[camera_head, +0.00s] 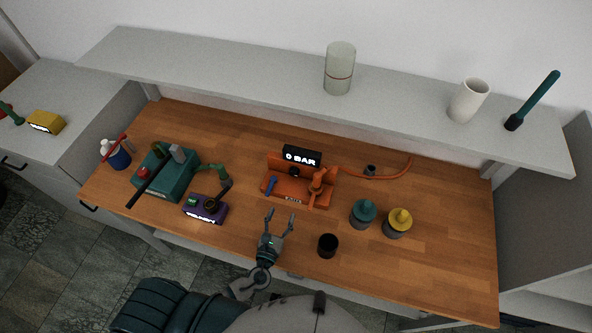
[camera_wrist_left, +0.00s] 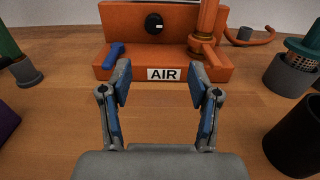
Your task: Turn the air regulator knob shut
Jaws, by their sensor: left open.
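The orange air unit (camera_head: 283,187) stands at the middle of the wooden table, with an "AIR" label on its front and a display reading "0 BAR" (camera_head: 302,157) on top. In the left wrist view, a round black knob (camera_wrist_left: 153,24) with a small white mark sits on its upright orange panel (camera_wrist_left: 125,22). A blue lever (camera_wrist_left: 113,54) lies at the left of its base. An orange post (camera_wrist_left: 206,28) rises at the right. My left gripper (camera_head: 280,216) is open and empty, in front of the unit and apart from it. My right gripper is not in view.
A black cup (camera_head: 328,245) stands right of my left gripper. Teal (camera_head: 364,212) and yellow-topped (camera_head: 398,222) containers stand further right. A purple box (camera_head: 205,208) and a green machine (camera_head: 167,175) are at left. An orange hose (camera_head: 394,172) runs behind.

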